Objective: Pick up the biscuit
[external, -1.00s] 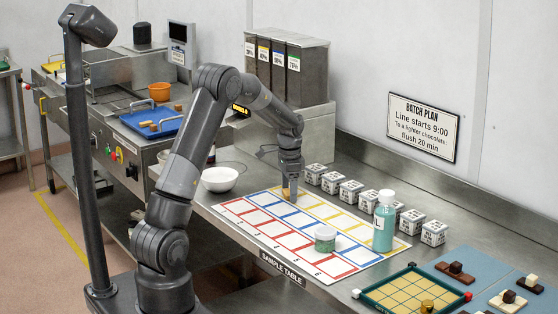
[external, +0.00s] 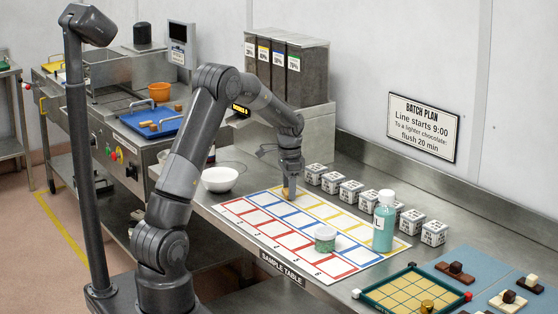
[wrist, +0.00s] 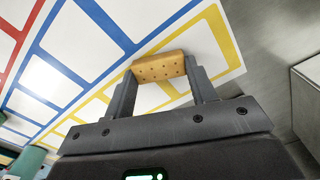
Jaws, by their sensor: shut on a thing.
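The biscuit (wrist: 160,68) is a small golden-brown block with rows of dots. In the wrist view it sits between my two gripper fingers, which touch both its ends. My gripper (wrist: 161,78) is shut on it. In the external view my gripper (external: 289,193) points down over the far left end of the white sheet (external: 268,215) with red, blue and yellow boxes. The biscuit is mostly hidden by the fingers in that view. I cannot tell whether it touches the sheet.
A white bowl (external: 220,179) stands left of the sheet. Several patterned cubes (external: 350,191) line its back edge. A teal bottle (external: 383,228) and a small green-labelled jar (external: 325,239) stand on its right part. A green-edged board (external: 412,291) lies further right.

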